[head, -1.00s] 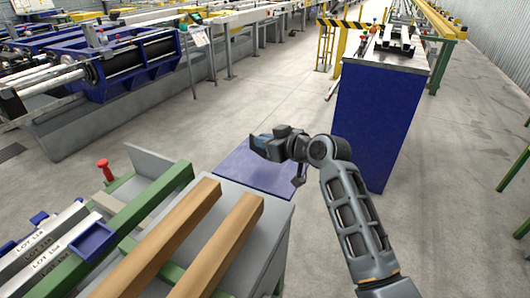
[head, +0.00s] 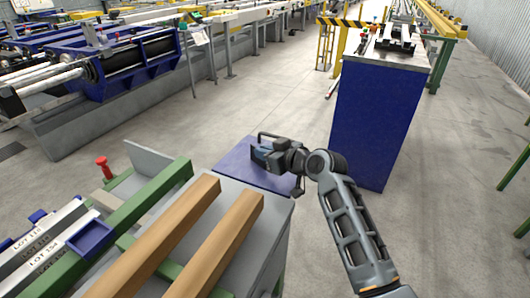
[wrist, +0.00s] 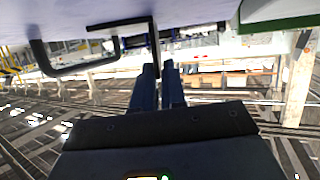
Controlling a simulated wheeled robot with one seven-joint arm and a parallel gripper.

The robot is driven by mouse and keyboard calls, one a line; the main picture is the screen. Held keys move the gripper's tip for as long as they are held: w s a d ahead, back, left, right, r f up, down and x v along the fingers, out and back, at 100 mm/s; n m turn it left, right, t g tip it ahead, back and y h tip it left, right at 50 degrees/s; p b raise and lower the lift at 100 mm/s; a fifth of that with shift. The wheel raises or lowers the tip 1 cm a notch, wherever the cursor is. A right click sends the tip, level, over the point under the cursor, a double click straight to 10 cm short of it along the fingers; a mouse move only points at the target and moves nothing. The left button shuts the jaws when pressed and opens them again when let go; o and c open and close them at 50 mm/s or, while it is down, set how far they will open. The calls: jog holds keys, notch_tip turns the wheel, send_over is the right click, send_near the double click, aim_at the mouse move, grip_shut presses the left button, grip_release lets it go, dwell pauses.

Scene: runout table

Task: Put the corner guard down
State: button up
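My gripper (head: 262,157) is at the far end of the near table, over a dark blue mat (head: 232,173). In the wrist view its two blue fingers (wrist: 159,88) are close together on a thin dark L-shaped piece with a loop handle, which I take as the corner guard (wrist: 120,27). In the head view its dark loop (head: 275,135) shows beside the fingers; the gripper hides much of the rest. A pale surface fills the top of the wrist view, close to the piece. I cannot tell whether the piece touches the mat.
Two wooden beams (head: 232,235) and a green rail (head: 128,222) lie left of the mat. Marked metal bars (head: 45,250) with a blue bracket (head: 92,238) are further left. A tall blue cabinet (head: 378,120) stands behind on the right. Open floor lies between.

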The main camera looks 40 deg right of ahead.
jog(key=o, duration=0.4)
jog(key=shift+r, duration=0.15)
